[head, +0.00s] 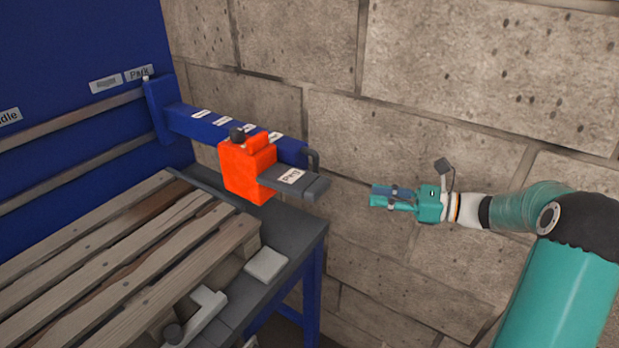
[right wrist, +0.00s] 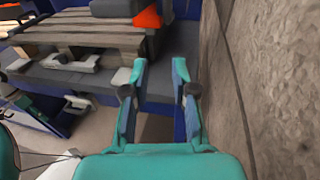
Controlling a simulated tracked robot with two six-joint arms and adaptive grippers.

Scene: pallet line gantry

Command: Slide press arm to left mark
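The press arm is an orange block (head: 248,172) with a dark knob on top and a grey labelled plate sticking out to the right. It sits on a blue beam (head: 185,122) with several small white marks along its top; their text is too small to read. The block is toward the beam's right end. In the right wrist view part of the orange block (right wrist: 148,18) shows at the top edge. My right gripper (head: 374,196) is right of the plate, apart from it. In the right wrist view its two fingers (right wrist: 160,70) are spread and empty. My left gripper is not seen.
A wooden slatted pallet (head: 130,255) lies on a grey table (head: 300,238) left of and below the beam. A pale block (head: 266,264) and a light grey bracket (head: 205,312) are near the table's front. A stone wall (head: 480,80) stands behind; air around my right gripper is free.

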